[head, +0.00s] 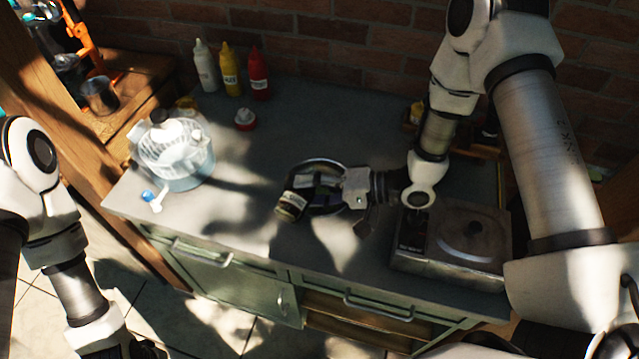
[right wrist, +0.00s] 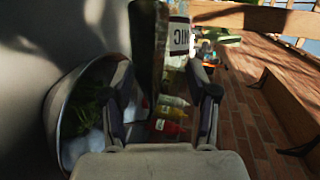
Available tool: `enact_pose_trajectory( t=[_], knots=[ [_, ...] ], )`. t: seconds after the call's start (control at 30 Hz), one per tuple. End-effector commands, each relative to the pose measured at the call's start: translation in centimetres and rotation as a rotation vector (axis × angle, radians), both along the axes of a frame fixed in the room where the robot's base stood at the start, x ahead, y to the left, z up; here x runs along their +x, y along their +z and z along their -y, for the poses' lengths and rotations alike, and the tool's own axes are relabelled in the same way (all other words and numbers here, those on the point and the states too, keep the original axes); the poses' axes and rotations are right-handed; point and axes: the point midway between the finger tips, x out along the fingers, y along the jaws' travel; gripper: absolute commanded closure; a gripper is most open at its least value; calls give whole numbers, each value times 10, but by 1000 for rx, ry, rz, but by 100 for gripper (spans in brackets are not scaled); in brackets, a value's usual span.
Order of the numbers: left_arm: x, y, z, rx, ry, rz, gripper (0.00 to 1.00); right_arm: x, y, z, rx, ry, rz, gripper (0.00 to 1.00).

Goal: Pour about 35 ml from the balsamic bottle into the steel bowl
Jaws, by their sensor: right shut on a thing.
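My right gripper (head: 325,188) is shut on the dark balsamic bottle (head: 291,206), which is strongly tilted, close to lying flat. Its rounded end and pale label point to the front left in the head view. In the right wrist view the bottle's white label (right wrist: 179,38) shows above the fingers. The steel bowl (head: 322,162) is under and behind the gripper, partly covered by it. In the right wrist view the bowl (right wrist: 53,125) holds greens and white pieces. I cannot see the bottle's mouth or any stream. My left arm is at the lower left, its fingers out of frame.
A salad spinner (head: 185,179) stands at the left of the counter. White (head: 204,68), yellow (head: 229,72) and red (head: 259,75) sauce bottles stand by the wall, with a small red-and-white container (head: 244,120) in front. A hot plate (head: 455,245) is at the right.

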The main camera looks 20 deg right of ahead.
Motion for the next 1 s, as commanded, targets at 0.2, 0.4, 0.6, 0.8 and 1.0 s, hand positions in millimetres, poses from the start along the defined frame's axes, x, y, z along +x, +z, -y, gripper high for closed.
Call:
enact_pose_trajectory(
  t=[0.2, 0.4, 0.6, 0.8, 1.0],
  knots=[
    [0, 0, 0, 0, 0, 0, 51, -1, 0, -3, 8, -2, -5, 88],
    [0, 0, 0, 0, 0, 0, 51, -4, 0, -7, 11, -2, -10, 88],
    [0, 0, 0, 0, 0, 0, 51, -6, -1, -9, 18, -1, -15, 88],
    [0, 0, 0, 0, 0, 0, 51, -9, -1, -11, 22, -2, -19, 88],
    [0, -1, 0, 0, 0, 0, 51, -10, -1, -12, 26, -1, -23, 88]
  ],
)
